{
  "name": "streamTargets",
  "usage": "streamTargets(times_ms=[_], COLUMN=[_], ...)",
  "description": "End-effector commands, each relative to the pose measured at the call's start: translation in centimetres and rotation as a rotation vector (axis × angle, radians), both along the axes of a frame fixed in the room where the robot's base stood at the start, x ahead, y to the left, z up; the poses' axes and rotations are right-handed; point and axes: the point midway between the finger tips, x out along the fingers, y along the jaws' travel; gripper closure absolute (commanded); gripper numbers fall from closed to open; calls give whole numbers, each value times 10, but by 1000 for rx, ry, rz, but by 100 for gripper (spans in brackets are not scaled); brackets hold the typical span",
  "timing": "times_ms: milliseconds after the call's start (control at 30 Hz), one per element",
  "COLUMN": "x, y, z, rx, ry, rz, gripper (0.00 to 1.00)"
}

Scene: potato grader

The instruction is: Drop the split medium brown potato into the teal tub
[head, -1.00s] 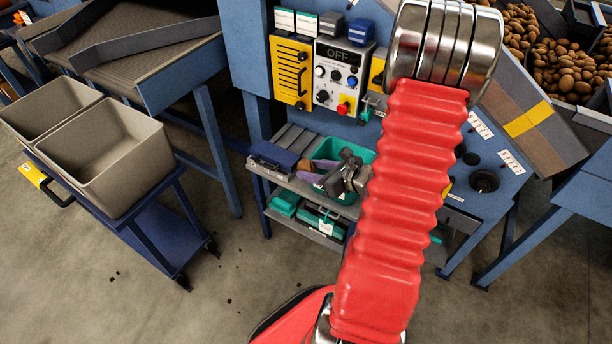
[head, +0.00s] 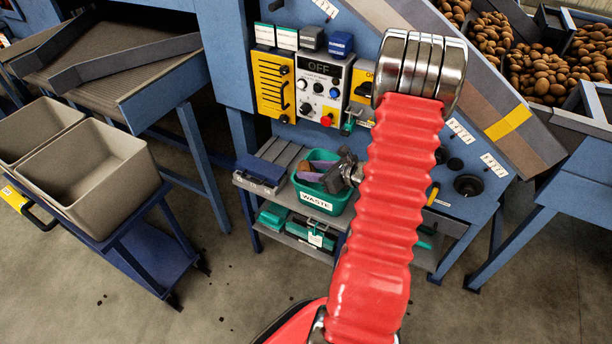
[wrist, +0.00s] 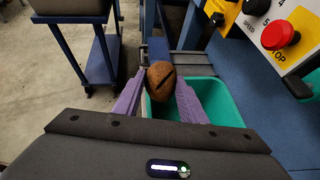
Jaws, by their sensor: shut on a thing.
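The split brown potato (wrist: 161,76) has a dark slit across it. In the wrist view it sits between the two purple fingers of my gripper (wrist: 160,84), which is shut on it. The teal tub (wrist: 222,93) lies below and to the right of the potato, partly hidden by the fingers. In the head view the tub (head: 323,202) carries a WASTE label and stands on a grey shelf. My gripper (head: 322,176) is over the tub there. I cannot tell the exact height of the potato above it.
A control panel (head: 322,88) with a red stop button (head: 326,120) is just above the tub. A dark blue box (head: 260,169) lies left of the tub on the shelf. Grey bins (head: 95,170) stand on a blue cart at the left.

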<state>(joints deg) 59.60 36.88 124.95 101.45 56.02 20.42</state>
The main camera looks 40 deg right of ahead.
Motion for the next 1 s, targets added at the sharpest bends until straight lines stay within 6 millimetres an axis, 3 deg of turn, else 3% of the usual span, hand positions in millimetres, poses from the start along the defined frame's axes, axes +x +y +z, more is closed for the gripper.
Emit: streamTargets(times_ms=[400, 800, 833, 1000], x=[10, 12, 12, 12], y=[-27, -31, -31, -30], z=[-11, -12, -12, -12], rx=[0, -1, -1, -1], ry=[0, 0, 0, 0], rz=[1, 2, 2, 3], gripper=[86, 86, 61, 49])
